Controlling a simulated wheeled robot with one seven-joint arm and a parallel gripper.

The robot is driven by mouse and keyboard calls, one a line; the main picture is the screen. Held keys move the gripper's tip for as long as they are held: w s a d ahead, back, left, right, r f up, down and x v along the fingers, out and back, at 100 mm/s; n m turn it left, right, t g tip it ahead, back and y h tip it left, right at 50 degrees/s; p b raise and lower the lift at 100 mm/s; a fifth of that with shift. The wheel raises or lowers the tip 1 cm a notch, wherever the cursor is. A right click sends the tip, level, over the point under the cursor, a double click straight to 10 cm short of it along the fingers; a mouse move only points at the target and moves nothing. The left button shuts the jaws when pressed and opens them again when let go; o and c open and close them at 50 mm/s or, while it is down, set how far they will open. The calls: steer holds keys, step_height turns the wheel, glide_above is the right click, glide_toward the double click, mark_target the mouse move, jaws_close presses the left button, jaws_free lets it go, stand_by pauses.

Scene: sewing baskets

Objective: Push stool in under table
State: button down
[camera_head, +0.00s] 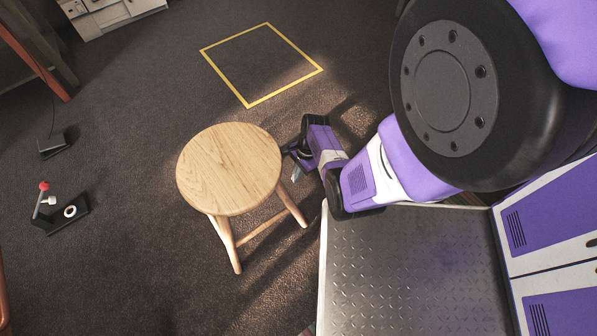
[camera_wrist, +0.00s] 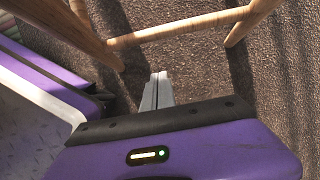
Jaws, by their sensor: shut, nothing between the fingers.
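The stool (camera_head: 228,168) stands upright on the dark carpet near the middle of the head view, with a round pale wood seat and wooden legs. Its legs and a rung (camera_wrist: 185,27) cross the top of the wrist view. My gripper (camera_head: 292,160) is low beside the stool's right side, partly hidden by my arm. In the wrist view its fingers (camera_wrist: 158,90) are together and empty, pointing toward the rung with carpet visible between. Whether any part touches the stool is unclear. No tabletop shows clearly; dark and reddish legs (camera_head: 36,48) stand at the upper left, and I cannot tell what they belong to.
A yellow square outline (camera_head: 313,72) is marked on the carpet behind the stool. A black device with a red knob (camera_head: 45,186) and a dark pedal (camera_head: 54,144) lie to the left. A white cabinet (camera_head: 110,14) stands at the top left. Carpet around the stool's left is clear.

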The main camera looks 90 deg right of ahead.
steer(key=shift+w+a+f+b, duration=0.35)
steer(key=shift+w+a+f, duration=0.3)
steer(key=shift+w+a, duration=0.2)
steer(key=shift+w+a+f+b, duration=0.35)
steer(key=shift+w+a+f, duration=0.35)
steer(key=shift+w, duration=0.25)
steer(key=shift+r, duration=0.1)
